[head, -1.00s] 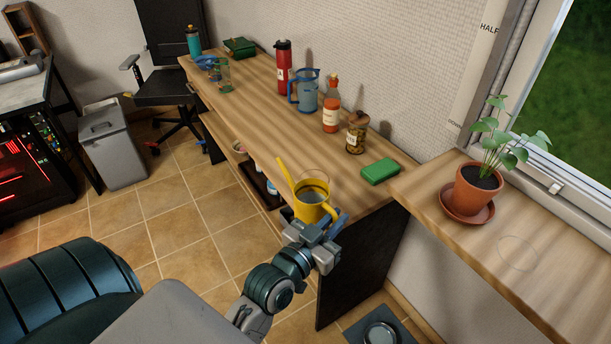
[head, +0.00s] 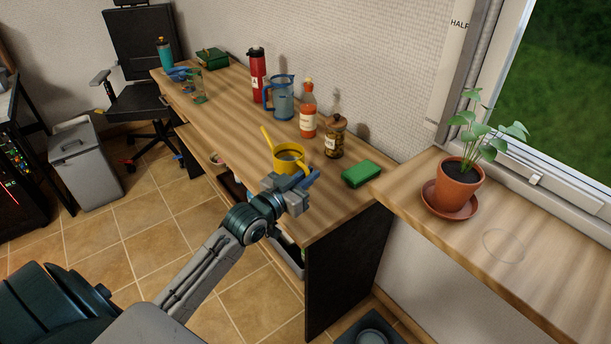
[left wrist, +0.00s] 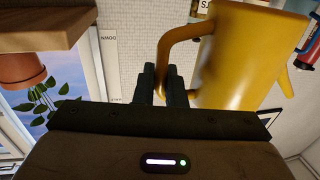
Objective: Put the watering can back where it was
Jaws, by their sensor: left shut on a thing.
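The yellow watering can (head: 289,161) is held upright over the near end of the wooden counter (head: 340,212), its spout pointing up and left. I cannot tell whether its base touches the counter. My left gripper (head: 297,182) is shut on its handle. In the left wrist view the can (left wrist: 240,60) fills the upper right, with its handle loop at the dark fingers (left wrist: 171,85). A faint ring mark (head: 503,245) shows on the bare windowsill (head: 455,236) at the right. My right gripper is out of view.
A green block (head: 361,173), a lidded jar (head: 335,138), an orange-red bottle (head: 308,112), a blue pitcher (head: 281,97) and a red flask (head: 258,75) stand close by on the counter. A potted plant (head: 457,187) stands on the sill behind the ring mark.

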